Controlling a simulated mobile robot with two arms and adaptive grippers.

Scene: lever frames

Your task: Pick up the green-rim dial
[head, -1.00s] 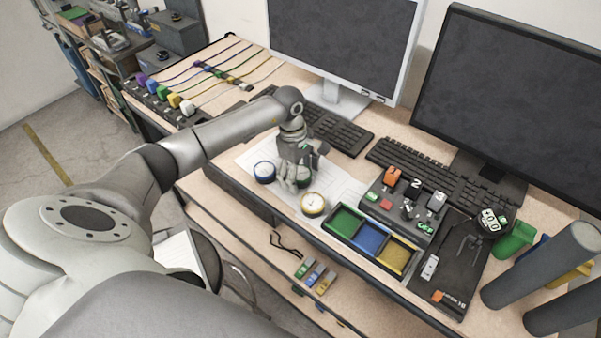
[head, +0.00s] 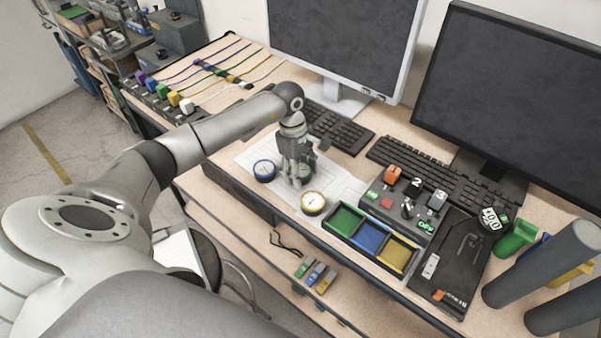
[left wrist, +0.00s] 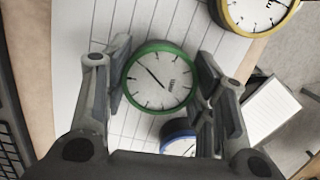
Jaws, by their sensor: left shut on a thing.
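The green-rim dial (left wrist: 160,77) is a round white gauge between the two fingers of my left gripper (left wrist: 165,85) in the left wrist view. The fingers are shut on its rim from opposite sides. In the head view my left gripper (head: 296,178) points down over the white sheet (head: 340,183) and hides most of the dial; a bit of green (head: 309,170) shows behind the fingers. I cannot tell whether the dial touches the sheet. My right gripper is not in view.
A blue-rim dial (head: 264,170) lies left of the gripper and a yellow-rim dial (head: 313,203) lies nearer the front edge. A tray with green, blue and yellow compartments (head: 393,240) and a switch box (head: 380,205) stand to the right. Keyboards and monitors are behind.

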